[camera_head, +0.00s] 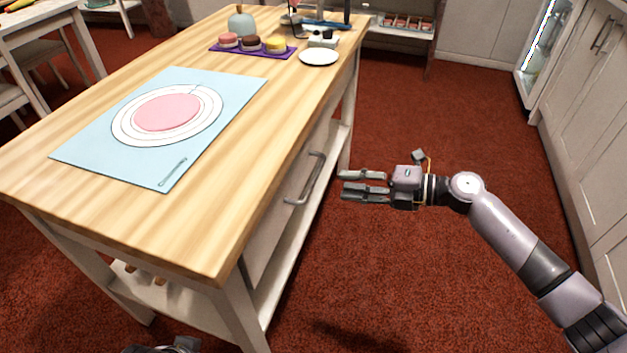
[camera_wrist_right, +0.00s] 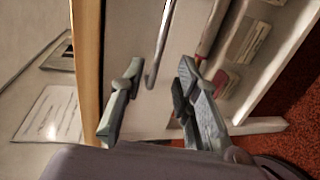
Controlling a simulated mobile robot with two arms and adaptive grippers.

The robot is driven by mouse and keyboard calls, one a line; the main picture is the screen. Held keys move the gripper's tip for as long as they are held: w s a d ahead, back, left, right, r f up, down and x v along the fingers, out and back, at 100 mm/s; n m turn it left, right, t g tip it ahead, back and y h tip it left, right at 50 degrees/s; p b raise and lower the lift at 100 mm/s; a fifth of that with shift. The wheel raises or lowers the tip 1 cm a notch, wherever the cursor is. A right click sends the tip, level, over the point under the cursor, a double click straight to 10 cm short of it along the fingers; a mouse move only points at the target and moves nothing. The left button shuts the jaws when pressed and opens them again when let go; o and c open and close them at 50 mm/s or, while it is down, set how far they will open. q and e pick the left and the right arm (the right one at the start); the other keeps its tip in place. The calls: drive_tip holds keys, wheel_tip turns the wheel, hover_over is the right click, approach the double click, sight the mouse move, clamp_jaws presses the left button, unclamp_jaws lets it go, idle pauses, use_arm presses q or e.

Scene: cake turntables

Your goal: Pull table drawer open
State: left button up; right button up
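The wooden-topped table (camera_head: 215,235) has a white drawer (camera_head: 285,215) in its right side, with a grey bar handle (camera_head: 304,180). The drawer front looks flush with the table. My right gripper (camera_head: 343,184) is open and empty, a short way to the right of the handle, with its fingers pointing at the drawer. In the right wrist view the handle (camera_wrist_right: 160,45) lies ahead, between the directions of the two open fingertips (camera_wrist_right: 160,75), and not touched. Only a small part of my left arm shows at the bottom edge of the head view; its fingers are not visible.
On the tabletop are a blue mat (camera_head: 90,152) with a pink round, a purple tray (camera_head: 225,51) of small cakes and a white plate (camera_head: 319,57). A lower shelf (camera_head: 190,300) runs under the drawer. Red carpet (camera_head: 430,270) is free right of the table; cabinets (camera_head: 575,110) stand far right.

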sight(314, 178)
drive_tip(key=b+x, duration=0.1)
drive_tip(key=x, duration=0.8)
drive_tip(key=shift+w+a, duration=0.1)
drive_tip(key=shift+c, duration=0.3)
clamp_jaws()
